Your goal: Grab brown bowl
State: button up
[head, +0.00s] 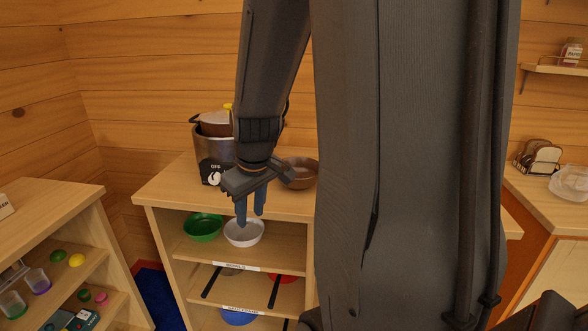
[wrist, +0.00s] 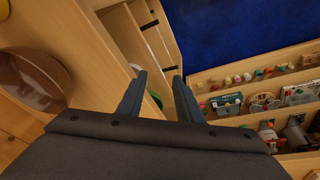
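The brown bowl (head: 304,174) stands upright on top of the wooden shelf unit (head: 167,187), just right of my wrist in the head view; my arm partly covers its left side. A large brown round thing (wrist: 52,84) at the left edge of the wrist view looks like this bowl. My gripper (head: 250,214) points down in front of the unit's front edge, left of and lower than the bowl. Its two blue fingers are apart with nothing between them, as the wrist view (wrist: 160,77) also shows.
A dark pot (head: 212,150) stands behind my gripper. The shelf below holds a green bowl (head: 203,228) and a white bowl (head: 244,232). A low shelf (head: 50,214) with small items stands left. My arm hides the unit's right part.

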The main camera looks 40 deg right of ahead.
jog(key=w+d+r+n+t+h+p, duration=0.1)
jog(key=d+r, duration=0.2)
jog(key=d, duration=0.4)
jog(key=w+d+r+t+h+p, duration=0.1)
jog(key=w+d+r, duration=0.1)
jog(key=d+r, duration=0.35)
jog(key=shift+d+p+x, duration=0.2)
jog(key=shift+x, duration=1.45)
jog(key=shift+d+p+x, duration=0.2)
jog(key=shift+x, duration=1.4)
jog(key=shift+d+p+x, duration=0.2)
jog(key=shift+x, duration=1.45)
jog(key=shift+s+r, duration=0.1)
jog(key=shift+s, duration=0.1)
grip_shut()
